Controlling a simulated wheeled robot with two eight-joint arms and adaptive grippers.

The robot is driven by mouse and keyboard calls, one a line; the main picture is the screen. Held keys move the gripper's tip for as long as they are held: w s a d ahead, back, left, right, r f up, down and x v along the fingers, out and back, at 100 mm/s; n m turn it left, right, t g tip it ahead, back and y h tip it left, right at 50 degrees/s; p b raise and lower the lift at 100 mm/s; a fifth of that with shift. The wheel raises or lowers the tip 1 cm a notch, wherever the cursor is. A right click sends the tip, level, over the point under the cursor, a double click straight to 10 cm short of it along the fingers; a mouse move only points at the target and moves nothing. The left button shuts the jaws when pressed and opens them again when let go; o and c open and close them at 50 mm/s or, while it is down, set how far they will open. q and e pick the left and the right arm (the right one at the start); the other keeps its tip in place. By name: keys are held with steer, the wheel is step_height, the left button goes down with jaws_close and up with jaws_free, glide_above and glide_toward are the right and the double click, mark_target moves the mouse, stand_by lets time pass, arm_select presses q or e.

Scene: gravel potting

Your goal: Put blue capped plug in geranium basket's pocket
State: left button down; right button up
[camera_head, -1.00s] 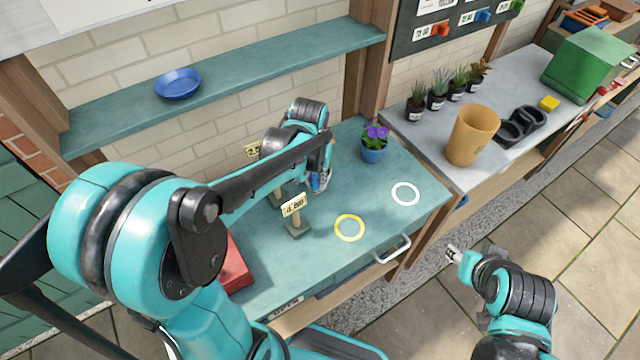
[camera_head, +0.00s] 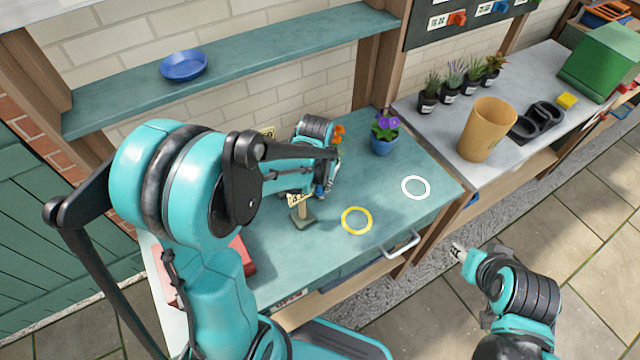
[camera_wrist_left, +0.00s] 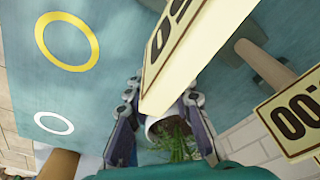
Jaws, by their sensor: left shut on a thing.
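My left gripper (camera_head: 324,190) is over the teal bench, behind the front label stand. In the left wrist view its fingers (camera_wrist_left: 162,130) are shut on a small pale-rimmed plant pot (camera_wrist_left: 154,124) with green foliage (camera_wrist_left: 178,142). A label board partly hides it there. Orange flowers (camera_head: 338,130) show just beyond the gripper in the head view; I cannot tell if they belong to the held plant. I cannot make out a blue cap or the geranium basket. My right gripper (camera_head: 459,251) is low at the right, away from the bench; its jaws are too small to read.
The front label stand (camera_head: 303,217) is close to the left gripper. Yellow (camera_head: 357,207) and white (camera_head: 402,187) rings mark clear bench. A purple-flowered plant in a blue pot (camera_head: 383,147) stands behind. An orange-tan pot (camera_head: 486,130) and several seedlings are on the right counter.

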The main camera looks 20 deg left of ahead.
arm_select(q)
steer(key=c, duration=1.7)
jaws_free()
steer(key=shift+f, duration=0.2)
steer(key=shift+c, duration=0.2)
steer(key=o, duration=0.4)
steer(key=shift+r, duration=0.2)
